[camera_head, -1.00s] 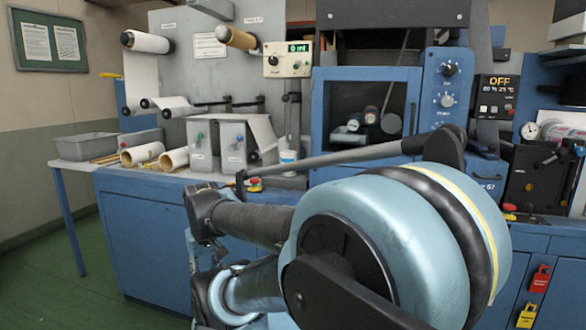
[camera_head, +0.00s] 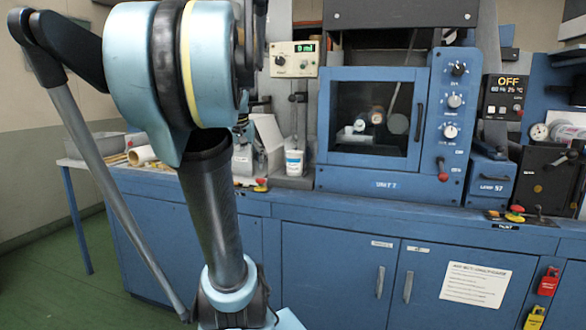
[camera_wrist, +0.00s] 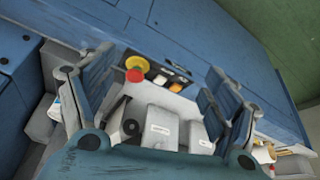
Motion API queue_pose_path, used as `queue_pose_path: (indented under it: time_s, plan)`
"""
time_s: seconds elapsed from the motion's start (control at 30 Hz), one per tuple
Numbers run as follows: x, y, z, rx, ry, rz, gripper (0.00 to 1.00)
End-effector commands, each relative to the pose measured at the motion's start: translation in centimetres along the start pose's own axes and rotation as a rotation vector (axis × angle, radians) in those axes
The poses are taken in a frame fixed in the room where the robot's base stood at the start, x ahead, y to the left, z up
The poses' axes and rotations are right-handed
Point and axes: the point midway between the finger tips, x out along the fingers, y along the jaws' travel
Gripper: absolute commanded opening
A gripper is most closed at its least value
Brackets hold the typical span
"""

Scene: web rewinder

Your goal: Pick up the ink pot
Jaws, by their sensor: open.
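The ink pot appears to be the small white cup with a blue band (camera_head: 294,162) standing upright on the bench, left of the blue windowed cabinet in the head view. My gripper (camera_wrist: 160,72) is open in the wrist view, its two fingers spread over the bench with nothing held between them. A small whitish item (camera_wrist: 57,107) shows beside the left finger; I cannot tell whether it is the pot. In the head view my arm covers the bench left of the pot, and my gripper cannot be made out there.
A red emergency button (camera_head: 261,184) on yellow sits at the bench edge near the pot; it also shows in the wrist view (camera_wrist: 134,75). Pale boxes (camera_wrist: 160,126) lie below it there. The windowed cabinet (camera_head: 387,184) stands right. Cardboard rolls (camera_head: 141,155) lie left.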

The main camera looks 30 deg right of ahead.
Motion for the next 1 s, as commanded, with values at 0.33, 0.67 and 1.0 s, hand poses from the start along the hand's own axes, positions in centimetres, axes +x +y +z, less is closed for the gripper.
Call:
queue_pose_path:
  time_s: [0.33,0.67,1.0]
  plan:
    - [-3.7,11.0,-15.1,0.244,0.093,0.102,0.81]
    - [-4.0,15.6,-19.2,0.318,0.125,0.136,0.81]
    - [1.6,16.4,-19.8,0.318,0.125,0.136,0.81]
